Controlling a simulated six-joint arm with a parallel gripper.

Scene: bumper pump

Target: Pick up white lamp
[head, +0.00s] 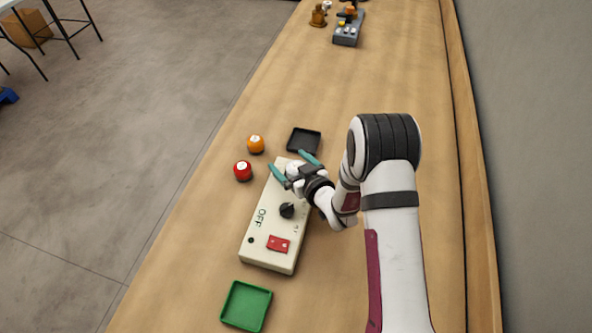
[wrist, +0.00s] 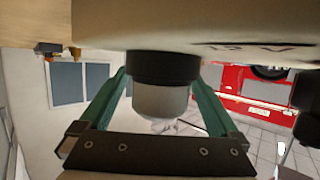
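The white lamp (wrist: 160,100) shows in the wrist view as a rounded white cylinder with a black collar. It sits against the pale control box (wrist: 190,25), which fills the top of that view. My gripper (head: 291,165) has teal fingers and is over the far end of the box (head: 262,237) in the head view. In the wrist view the open fingers of my gripper (wrist: 163,90) stand on either side of the lamp, with narrow gaps showing.
An orange ball-like piece (head: 255,144) and a red one (head: 243,170) stand left of the box. A black tray (head: 304,141) lies beyond it, a green tray (head: 246,306) nearer. The box carries a black knob (head: 287,210) and red switch (head: 278,244). Far table holds small items.

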